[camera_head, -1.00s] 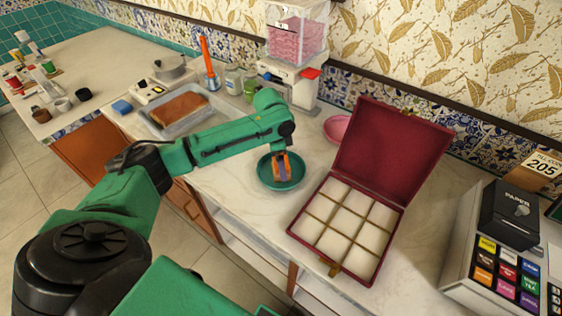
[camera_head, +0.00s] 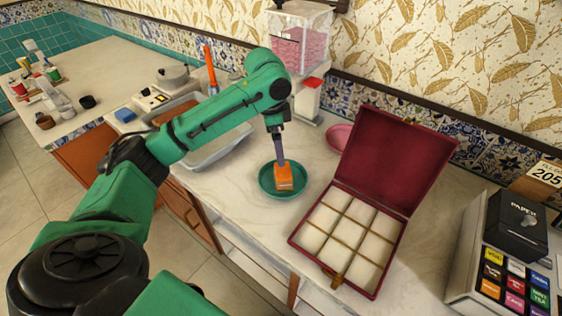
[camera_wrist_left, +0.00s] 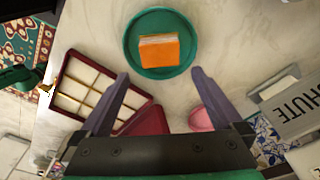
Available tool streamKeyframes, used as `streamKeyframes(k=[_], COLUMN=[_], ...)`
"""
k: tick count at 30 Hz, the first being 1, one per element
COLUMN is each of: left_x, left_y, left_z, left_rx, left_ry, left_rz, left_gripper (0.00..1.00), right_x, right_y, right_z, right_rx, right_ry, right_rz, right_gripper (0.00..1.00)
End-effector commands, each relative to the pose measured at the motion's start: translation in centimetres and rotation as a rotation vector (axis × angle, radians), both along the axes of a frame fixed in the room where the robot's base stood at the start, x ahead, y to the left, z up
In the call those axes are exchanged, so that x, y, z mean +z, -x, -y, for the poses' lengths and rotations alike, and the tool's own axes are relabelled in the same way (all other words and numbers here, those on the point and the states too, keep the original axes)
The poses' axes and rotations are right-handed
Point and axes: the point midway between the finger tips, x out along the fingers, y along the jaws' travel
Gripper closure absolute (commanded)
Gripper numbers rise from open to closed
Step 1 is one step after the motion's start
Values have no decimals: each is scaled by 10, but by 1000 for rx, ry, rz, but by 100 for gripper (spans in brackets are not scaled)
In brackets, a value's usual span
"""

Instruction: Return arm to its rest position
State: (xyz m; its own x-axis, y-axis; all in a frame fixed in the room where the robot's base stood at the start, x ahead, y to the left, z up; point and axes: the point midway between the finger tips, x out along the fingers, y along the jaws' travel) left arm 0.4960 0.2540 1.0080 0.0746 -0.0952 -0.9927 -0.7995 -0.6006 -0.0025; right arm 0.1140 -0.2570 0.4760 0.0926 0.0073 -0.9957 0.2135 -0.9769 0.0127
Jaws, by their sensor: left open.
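My left arm comes in from the left in the head view, and its gripper (camera_head: 279,150) points down above a teal dish. In the left wrist view the two fingers of this gripper (camera_wrist_left: 160,90) are spread wide with nothing between them. An orange block-like packet (camera_head: 284,178) with a pale edge sits in the teal dish (camera_head: 266,190). The packet (camera_wrist_left: 159,50) and the dish (camera_wrist_left: 134,66) lie beyond the fingertips in the left wrist view, apart from them. My right gripper is not seen.
An open red box (camera_head: 396,160) with empty pale compartments stands right of the dish. A pink bowl (camera_head: 338,136) is behind it. A dispenser with pink contents (camera_head: 299,50) stands at the wall. A grey tray (camera_head: 222,146) lies left. A rack of coloured labels (camera_head: 512,277) is at right.

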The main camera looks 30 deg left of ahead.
Motion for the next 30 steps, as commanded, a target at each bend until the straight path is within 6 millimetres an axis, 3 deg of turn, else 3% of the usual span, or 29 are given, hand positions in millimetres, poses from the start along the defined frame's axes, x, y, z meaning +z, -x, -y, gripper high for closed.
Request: streamKeyframes(k=[4,18,30], left_x=[11,13,86], left_y=[1,1,1], left_z=[-1,-1,-1], left_rx=[0,0,0], left_ry=[0,-1,0], left_rz=[0,-1,-1], left_gripper=[0,0,0], right_x=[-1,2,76], right_y=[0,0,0], right_z=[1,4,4], right_rx=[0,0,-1], right_ry=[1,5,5], right_rz=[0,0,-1], right_gripper=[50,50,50])
